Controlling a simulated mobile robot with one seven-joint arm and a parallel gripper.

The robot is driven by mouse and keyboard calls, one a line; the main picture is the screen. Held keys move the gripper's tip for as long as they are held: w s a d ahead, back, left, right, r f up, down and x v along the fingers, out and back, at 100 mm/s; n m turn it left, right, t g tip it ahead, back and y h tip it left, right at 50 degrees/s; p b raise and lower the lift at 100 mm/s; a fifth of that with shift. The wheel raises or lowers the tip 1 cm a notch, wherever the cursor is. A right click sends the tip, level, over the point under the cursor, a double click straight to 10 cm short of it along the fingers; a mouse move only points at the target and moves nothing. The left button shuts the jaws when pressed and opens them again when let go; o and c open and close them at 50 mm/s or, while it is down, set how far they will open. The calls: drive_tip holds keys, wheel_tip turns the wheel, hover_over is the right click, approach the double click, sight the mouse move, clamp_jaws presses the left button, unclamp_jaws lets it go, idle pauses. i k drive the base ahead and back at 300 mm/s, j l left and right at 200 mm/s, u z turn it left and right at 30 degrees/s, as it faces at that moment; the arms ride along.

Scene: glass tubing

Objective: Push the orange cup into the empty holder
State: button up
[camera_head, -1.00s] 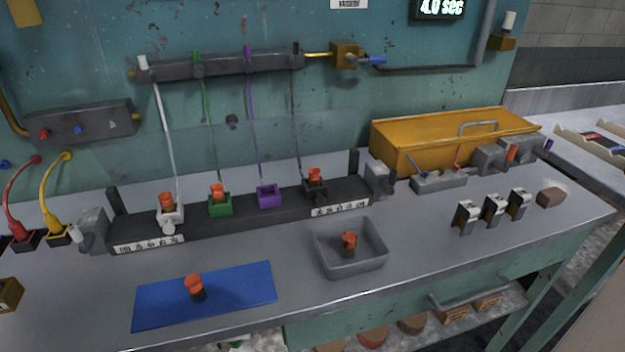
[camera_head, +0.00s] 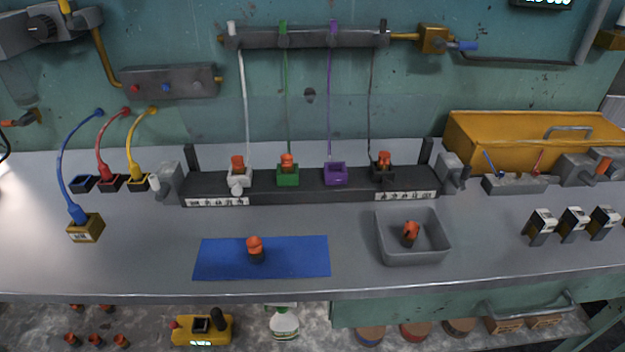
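One orange cup (camera_head: 254,243) with a dark lower part stands upright on the blue mat (camera_head: 310,262). Another orange-topped cup (camera_head: 411,229) leans slightly in the grey tray (camera_head: 445,246). On the long dark rack (camera_head: 262,189), the purple holder (camera_head: 336,176) is empty. The white holder (camera_head: 238,182), green holder (camera_head: 288,178) and black holder (camera_head: 383,173) each have an orange piece in the top. Thin tubes run up from the holders to a bar on the wall. My gripper is not in view.
A yellow box (camera_head: 500,145) stands at the back right, with small black-and-white devices (camera_head: 572,222) before it. A yellow block (camera_head: 86,228) on a blue hose stands at left. The bench is clear between mat and tray. More orange pieces (camera_head: 96,340) lie on the lower shelf.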

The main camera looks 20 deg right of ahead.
sight(335, 182)
drive_tip(key=l+u, duration=0.35)
drive_tip(key=u, duration=0.15)
drive_tip(key=k+l+u, duration=0.1)
drive_tip(key=l+u, duration=0.25)
drive_tip(key=u, duration=0.15)
drive_tip(key=k+l+u, duration=0.15)
drive_tip(key=l, duration=0.3)
drive_tip(key=k+l+u, duration=0.1)
drive_tip(key=k+l, duration=0.35)
drive_tip(key=l, duration=0.15)
drive_tip(key=k+l, duration=0.1)
drive_tip(key=l, duration=0.2)
drive_tip(key=k+l, duration=0.15)
drive_tip(key=i+l, duration=0.1)
drive_tip(key=i, duration=0.4)
